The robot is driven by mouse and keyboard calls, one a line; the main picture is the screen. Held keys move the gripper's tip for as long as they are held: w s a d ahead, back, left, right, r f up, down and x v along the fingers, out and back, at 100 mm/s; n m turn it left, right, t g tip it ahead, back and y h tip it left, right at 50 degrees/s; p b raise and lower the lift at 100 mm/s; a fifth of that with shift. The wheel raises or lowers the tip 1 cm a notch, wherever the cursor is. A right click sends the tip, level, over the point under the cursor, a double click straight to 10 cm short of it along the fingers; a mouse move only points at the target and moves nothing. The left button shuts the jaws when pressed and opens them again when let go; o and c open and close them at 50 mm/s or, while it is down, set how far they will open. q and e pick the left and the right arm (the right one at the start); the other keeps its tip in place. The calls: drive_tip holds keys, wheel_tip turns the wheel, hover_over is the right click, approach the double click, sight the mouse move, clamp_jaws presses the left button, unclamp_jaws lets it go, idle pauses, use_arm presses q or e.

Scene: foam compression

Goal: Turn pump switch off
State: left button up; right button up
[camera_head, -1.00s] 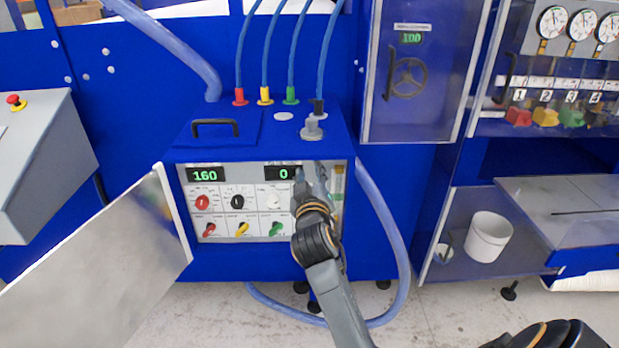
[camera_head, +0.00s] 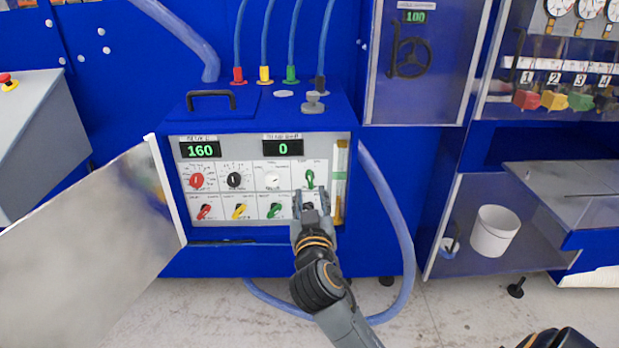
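The blue control box has a white front panel (camera_head: 222,228) with rows of small switches and knobs; their labels are too small to read, so I cannot tell which is the pump switch. A green switch (camera_head: 310,179) at the upper right points roughly upright. The lower row shows a red switch (camera_head: 204,212), a yellow switch (camera_head: 240,211) and a green switch (camera_head: 276,211), all tilted.
Displays read 160 (camera_head: 201,150) and 0 (camera_head: 283,147). The open metal door (camera_head: 95,250) stands left of the panel. A blue hose (camera_head: 398,225) curves along the box's right side. A white bucket (camera_head: 493,231) stands on a shelf at right.

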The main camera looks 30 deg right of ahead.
sight(309, 177)
drive_tip(key=p+x, duration=0.1)
drive_tip(key=x, duration=0.6)
drive_tip(key=shift+w, duration=0.15)
clamp_jaws()
